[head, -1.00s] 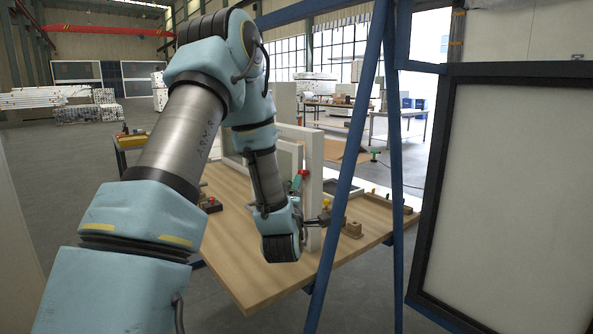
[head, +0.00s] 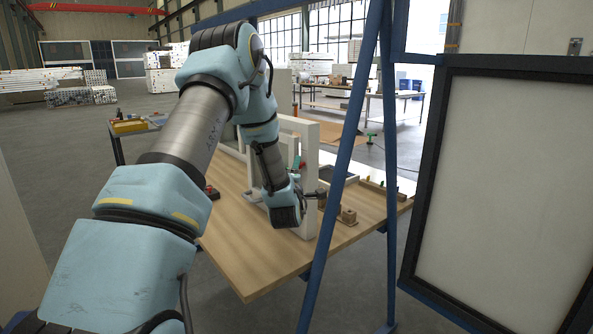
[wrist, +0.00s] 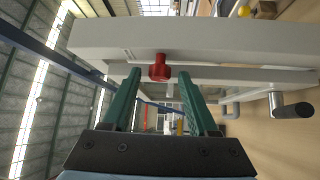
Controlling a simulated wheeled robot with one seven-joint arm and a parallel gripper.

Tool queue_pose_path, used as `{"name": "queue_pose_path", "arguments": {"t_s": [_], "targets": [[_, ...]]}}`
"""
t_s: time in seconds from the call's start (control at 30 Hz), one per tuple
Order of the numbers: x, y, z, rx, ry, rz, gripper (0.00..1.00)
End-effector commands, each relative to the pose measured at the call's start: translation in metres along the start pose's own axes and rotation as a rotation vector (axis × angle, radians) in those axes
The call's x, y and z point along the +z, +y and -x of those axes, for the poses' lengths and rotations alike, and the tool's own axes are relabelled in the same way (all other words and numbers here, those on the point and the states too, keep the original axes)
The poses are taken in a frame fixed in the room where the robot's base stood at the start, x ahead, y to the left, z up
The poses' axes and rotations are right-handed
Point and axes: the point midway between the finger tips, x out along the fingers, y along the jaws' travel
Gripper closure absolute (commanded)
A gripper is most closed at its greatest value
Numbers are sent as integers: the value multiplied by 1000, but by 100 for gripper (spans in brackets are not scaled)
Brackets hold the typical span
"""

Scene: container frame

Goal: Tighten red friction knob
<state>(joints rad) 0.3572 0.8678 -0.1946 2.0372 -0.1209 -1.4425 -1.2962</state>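The red friction knob (wrist: 160,68) sticks out from the side of a white frame (wrist: 200,38) in the wrist view. My gripper (wrist: 159,72) has two green fingers, spread apart, with the knob in the gap between their tips. Clear space shows on both sides of the knob, and I see no finger touching it. In the head view my wrist is close to the white frame (head: 308,215) on the wooden table, and my arm hides most of the gripper. A small red spot beside the frame there is too small to identify.
A grey-black cylindrical handle (wrist: 290,108) stands out to the right in the wrist view, near the wooden table (head: 240,262). A blue post (head: 345,165) rises in front of the table's right part. A small wooden block (head: 348,216) sits right of the white frame.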

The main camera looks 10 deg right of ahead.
Motion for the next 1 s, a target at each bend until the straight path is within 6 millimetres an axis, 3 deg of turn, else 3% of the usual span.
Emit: {"name": "queue_pose_path", "arguments": {"t_s": [0.07,0.5,1.0], "targets": [[0,0,0,0,0,0,51],[0,0,0,0,0,0,100],[0,-5,1,25,0,-25,100]]}}
